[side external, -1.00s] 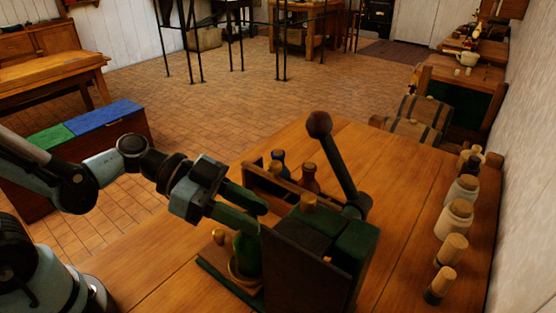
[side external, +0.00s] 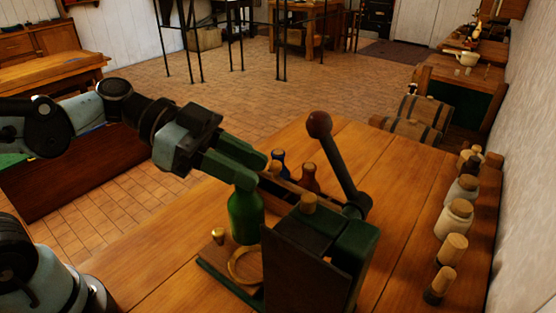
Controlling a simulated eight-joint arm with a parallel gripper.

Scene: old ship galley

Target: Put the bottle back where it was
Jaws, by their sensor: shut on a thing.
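My gripper (side external: 250,165) is shut on the green bottle (side external: 246,215) near its top. The bottle hangs upright, raised above the round brass-coloured ring (side external: 243,266) on the base of the dark green lever machine (side external: 318,255). The machine has a long lever with a round wooden knob (side external: 319,125) and a cork (side external: 308,202) on top. A wooden rack (side external: 291,178) stands behind the gripper and holds a blue bottle (side external: 278,160) and a reddish-brown bottle (side external: 310,178). The gripper hides part of the rack, including some of its compartments.
Several corked jars, one of them a pale jar (side external: 455,220), line the right side of the wooden table (side external: 410,200) by the wall. A small cork or knob (side external: 218,236) is beside the ring. The lever stands up close right of the rack. The table's middle right is clear.

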